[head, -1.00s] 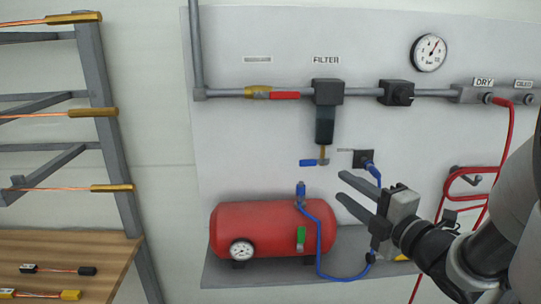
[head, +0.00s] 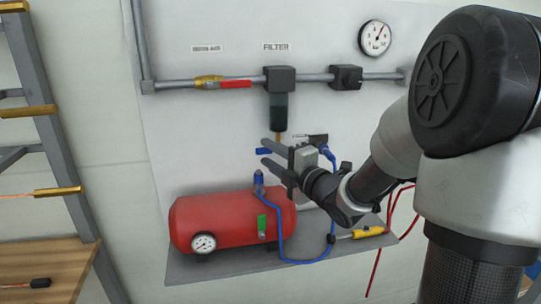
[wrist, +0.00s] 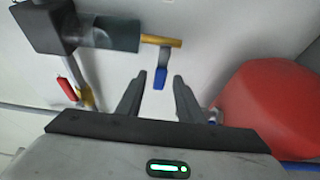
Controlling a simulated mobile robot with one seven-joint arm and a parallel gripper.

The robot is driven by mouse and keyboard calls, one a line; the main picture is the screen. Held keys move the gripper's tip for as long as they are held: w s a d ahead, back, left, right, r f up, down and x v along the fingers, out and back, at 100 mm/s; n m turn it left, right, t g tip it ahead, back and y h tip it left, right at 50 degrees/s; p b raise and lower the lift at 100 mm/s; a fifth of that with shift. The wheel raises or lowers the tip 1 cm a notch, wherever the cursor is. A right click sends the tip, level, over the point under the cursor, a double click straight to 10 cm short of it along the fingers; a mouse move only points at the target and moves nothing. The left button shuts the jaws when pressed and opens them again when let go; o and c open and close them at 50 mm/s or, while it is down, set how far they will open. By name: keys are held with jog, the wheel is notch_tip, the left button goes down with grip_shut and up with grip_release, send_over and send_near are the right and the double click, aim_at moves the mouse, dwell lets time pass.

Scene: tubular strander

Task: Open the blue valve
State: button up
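The blue valve handle (head: 262,150) hangs off a brass stub (head: 278,138) below the dark filter bowl (head: 277,112). In the wrist view the blue handle (wrist: 159,80) hangs from the brass stub (wrist: 161,41), in line with the gap between my fingertips. My gripper (head: 265,153) is open, with one finger above and one below the handle in the head view. The fingers also show apart in the wrist view (wrist: 158,78). I cannot tell whether either finger touches the handle.
A red-handled valve (head: 235,85) is on the pipe at upper left. A rack (head: 45,130) stands at left.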

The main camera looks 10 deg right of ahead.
grip_shut()
jog(key=shift+m+b, duration=0.3)
jog(key=shift+b, duration=0.2)
jog(key=shift+m+t+b, duration=0.4)
jog(key=shift+m+b, duration=0.1)
jog(key=shift+b, duration=0.15)
jog(key=shift+d+r+m+t+h+b, duration=0.15)
jog(key=shift+r+m+t+b, duration=0.3)
jog(key=shift+m+b, duration=0.8)
jog(key=shift+d+r+m+t+h+b, duration=0.2)
jog(key=shift+r+m+t+b, duration=0.25)
jog(key=shift+m+b, duration=0.75)
jog(key=shift+d+r+m+t+h+b, duration=0.25)
jog(key=shift+m+t+b, duration=0.5)
jog(key=shift+m, duration=0.8)
jog(key=shift+r, duration=0.1)
grip_release()
